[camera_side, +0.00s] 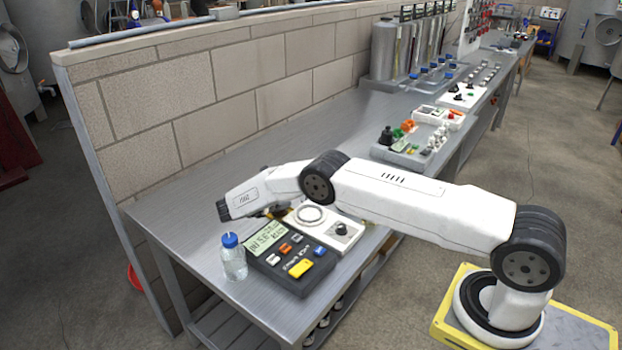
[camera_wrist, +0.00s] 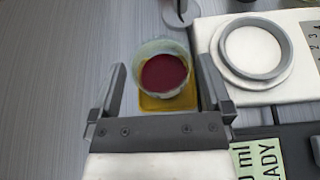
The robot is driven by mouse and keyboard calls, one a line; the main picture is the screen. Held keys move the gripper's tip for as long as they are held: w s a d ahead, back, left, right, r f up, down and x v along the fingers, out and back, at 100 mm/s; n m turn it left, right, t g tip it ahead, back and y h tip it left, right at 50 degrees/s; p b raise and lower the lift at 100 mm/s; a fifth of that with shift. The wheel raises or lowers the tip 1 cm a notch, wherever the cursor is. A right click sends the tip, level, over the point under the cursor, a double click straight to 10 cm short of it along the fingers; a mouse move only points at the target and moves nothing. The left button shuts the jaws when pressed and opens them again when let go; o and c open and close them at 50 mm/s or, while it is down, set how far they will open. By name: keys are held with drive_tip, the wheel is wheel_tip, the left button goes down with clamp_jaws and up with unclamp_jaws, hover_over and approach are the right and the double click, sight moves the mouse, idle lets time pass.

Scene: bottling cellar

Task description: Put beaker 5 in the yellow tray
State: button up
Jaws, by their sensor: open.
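A clear beaker (camera_wrist: 163,78) with dark red liquid stands between the fingers of my gripper (camera_wrist: 160,68) in the wrist view. The fingers are open on either side, with a gap visible on the left; contact on the right is hard to tell. No number is readable on the beaker. The small yellow tray (camera_wrist: 163,103) shows directly under the beaker, which appears to stand in or over it. In the side view my arm hides the beaker, and only a small yellow-orange patch shows below the wrist.
A white device with a round plate (camera_wrist: 254,52) is close right of the beaker. A dark meter (camera_side: 290,265) with a display and a blue-capped bottle (camera_side: 233,258) stand near the bench end. Bare grey bench (camera_wrist: 50,70) lies to the left.

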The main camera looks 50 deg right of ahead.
drive_tip(key=v, duration=0.9)
drive_tip(key=shift+a, duration=0.3)
drive_tip(key=shift+r, duration=0.2)
drive_tip(key=s+a+r+m+y, duration=0.1)
drive_tip(key=s+r+m+y, duration=0.2)
drive_tip(key=s+m, duration=0.3)
drive_tip(key=s+a+r+m+t+y, duration=0.1)
drive_tip(key=s+r+m+y, duration=0.3)
drive_tip(key=s, duration=1.1)
drive_tip(key=s+a+r+m+t+y, duration=0.1)
drive_tip(key=s+a+r+m+y, duration=0.1)
drive_tip(key=s+m+y, duration=0.4)
drive_tip(key=s+r+m, duration=0.1)
drive_tip(key=s, duration=0.3)
drive_tip(key=shift+s+a+r+m, duration=0.2)
drive_tip(key=shift+s+r+m, duration=0.2)
